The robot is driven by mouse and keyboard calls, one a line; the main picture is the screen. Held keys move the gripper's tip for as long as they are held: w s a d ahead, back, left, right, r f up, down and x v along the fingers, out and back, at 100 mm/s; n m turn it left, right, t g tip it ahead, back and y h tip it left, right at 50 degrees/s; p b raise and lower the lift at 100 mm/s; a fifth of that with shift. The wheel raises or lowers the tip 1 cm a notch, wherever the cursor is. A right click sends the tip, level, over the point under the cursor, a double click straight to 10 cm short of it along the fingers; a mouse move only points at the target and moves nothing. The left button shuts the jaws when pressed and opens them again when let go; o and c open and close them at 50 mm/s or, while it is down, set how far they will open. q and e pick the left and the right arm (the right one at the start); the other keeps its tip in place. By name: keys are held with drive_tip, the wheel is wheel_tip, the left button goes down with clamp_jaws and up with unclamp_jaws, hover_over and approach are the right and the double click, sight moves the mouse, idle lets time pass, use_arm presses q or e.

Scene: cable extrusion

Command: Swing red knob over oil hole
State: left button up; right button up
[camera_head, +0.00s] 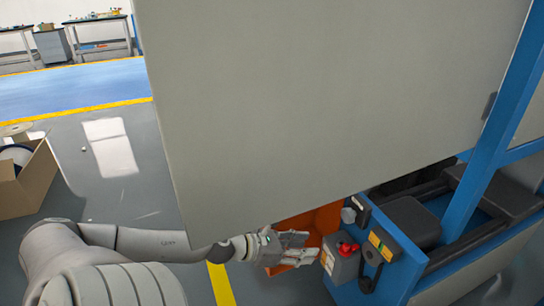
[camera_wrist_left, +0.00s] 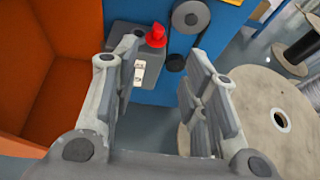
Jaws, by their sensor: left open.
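The red knob (camera_head: 347,248) sits on top of a small grey box (camera_head: 340,262) on the blue machine's side. In the left wrist view the red knob (camera_wrist_left: 157,36) stands ahead of the left gripper, seen between and beyond its fingers, with the grey box (camera_wrist_left: 135,50) under it. My left gripper (camera_head: 299,248) is open and empty, just left of the box in the head view. Its fingers are spread in the left wrist view (camera_wrist_left: 160,100). I cannot make out the oil hole. My right gripper is not in view.
A large grey panel (camera_head: 320,100) hangs over the middle of the head view. An orange bin (camera_head: 327,217) is beside the box. The blue frame (camera_head: 490,125) stands at right, a cardboard box (camera_head: 32,188) at left. A cable spool (camera_wrist_left: 275,118) is at right in the wrist view.

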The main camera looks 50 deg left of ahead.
use_arm(q)
drive_tip(key=v, duration=1)
drive_tip(key=shift+r, duration=0.15)
idle(0.4)
